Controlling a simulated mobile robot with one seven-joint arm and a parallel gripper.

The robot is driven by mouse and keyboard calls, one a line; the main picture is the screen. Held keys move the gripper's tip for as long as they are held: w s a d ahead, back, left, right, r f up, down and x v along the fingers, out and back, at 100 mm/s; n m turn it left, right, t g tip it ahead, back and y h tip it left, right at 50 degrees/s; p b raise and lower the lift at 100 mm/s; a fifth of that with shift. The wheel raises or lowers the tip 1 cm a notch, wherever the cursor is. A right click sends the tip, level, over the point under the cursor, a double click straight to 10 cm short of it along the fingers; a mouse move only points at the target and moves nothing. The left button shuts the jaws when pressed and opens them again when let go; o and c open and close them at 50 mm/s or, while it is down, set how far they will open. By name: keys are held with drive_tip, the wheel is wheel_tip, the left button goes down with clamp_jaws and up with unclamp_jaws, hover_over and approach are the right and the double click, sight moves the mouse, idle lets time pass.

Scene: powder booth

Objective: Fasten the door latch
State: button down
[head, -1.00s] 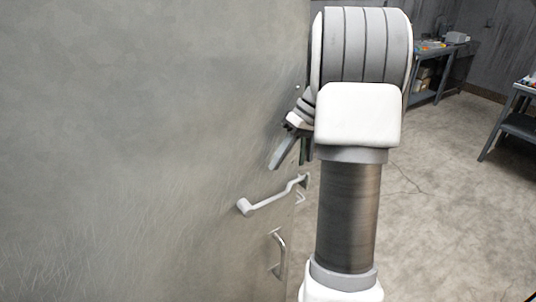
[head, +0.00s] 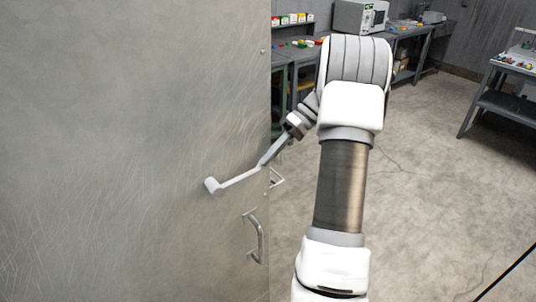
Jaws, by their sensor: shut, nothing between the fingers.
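The grey metal door (head: 110,130) fills the left of the head view. The door latch (head: 234,180) is a pale lever with a round pivot at its left end, slanting up to the right toward the door's edge. My gripper (head: 264,162) is shut and empty. Its fingertips are at the lever's right end and overlap it in the picture; I cannot tell if they touch. The lever's tip is partly hidden behind them. A small pale catch (head: 277,180) shows at the door's edge, just below and right of the fingertips.
A D-shaped pull handle (head: 255,238) is on the door below the latch. Behind, a bench (head: 279,60) carries small bins and a grey box-like device (head: 358,17). Another table (head: 510,75) stands at the right. The concrete floor between is clear.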

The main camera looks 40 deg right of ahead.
drive_tip(key=shift+s+f, duration=0.25)
drive_tip(key=shift+f, duration=0.5)
drive_tip(key=r+p+v, duration=0.1)
drive_tip(key=p+v, duration=0.3)
drive_tip(key=v, duration=1.4)
drive_tip(key=shift+a, duration=0.25)
drive_tip(key=shift+w, duration=0.1)
drive_tip(key=shift+r, duration=0.1)
